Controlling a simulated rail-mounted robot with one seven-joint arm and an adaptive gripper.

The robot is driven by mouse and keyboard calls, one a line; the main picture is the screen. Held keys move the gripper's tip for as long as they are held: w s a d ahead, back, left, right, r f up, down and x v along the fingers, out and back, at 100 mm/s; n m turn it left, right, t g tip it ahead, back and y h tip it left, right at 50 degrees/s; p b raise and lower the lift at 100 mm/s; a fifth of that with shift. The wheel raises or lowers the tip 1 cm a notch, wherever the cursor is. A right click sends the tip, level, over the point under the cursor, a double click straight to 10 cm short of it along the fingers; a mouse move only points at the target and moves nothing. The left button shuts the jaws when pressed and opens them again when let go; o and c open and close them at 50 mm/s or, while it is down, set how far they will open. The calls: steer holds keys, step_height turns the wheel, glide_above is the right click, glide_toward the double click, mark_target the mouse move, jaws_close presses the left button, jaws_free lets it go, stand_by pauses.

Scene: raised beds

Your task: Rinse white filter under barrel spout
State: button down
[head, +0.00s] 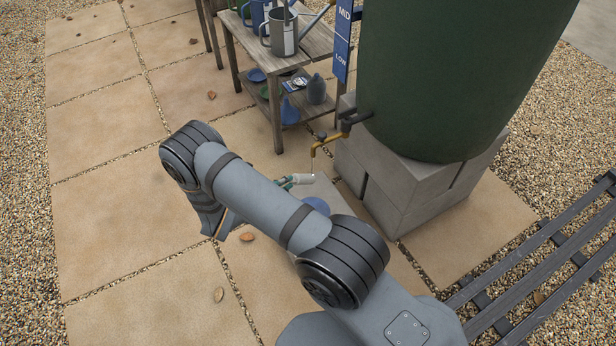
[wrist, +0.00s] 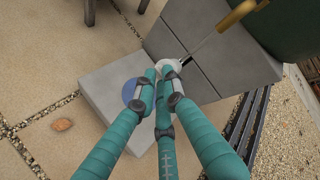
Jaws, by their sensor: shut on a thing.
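The white filter (head: 303,179) is a small pale cylinder just below the outlet of the brass spout (head: 324,141). A thin thread of water runs from the spout to the filter's near end. My gripper (head: 289,182) has teal fingers shut on the filter from the left; my arm hides much of it in the head view. In the wrist view the filter (wrist: 168,66) sits between the fingertips (wrist: 163,79), its body partly hidden by them. The water shows there as a pale streak towards the filter's edge. The green barrel (head: 450,75) stands on grey blocks (head: 405,190).
A blue round thing (wrist: 130,91) lies on a low grey slab (wrist: 100,85) under my gripper. A wooden shelf (head: 305,48) with jugs and vases stands behind. A dark slatted rack (head: 545,265) is at right.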

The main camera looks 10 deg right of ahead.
steer(key=s+a+r, duration=0.1)
steer(key=s+a, duration=0.3)
steer(key=a, duration=0.7)
steer(key=shift+s+a+r, duration=0.25)
steer(key=shift+s+r, duration=0.05)
steer(key=shift+r, duration=0.1)
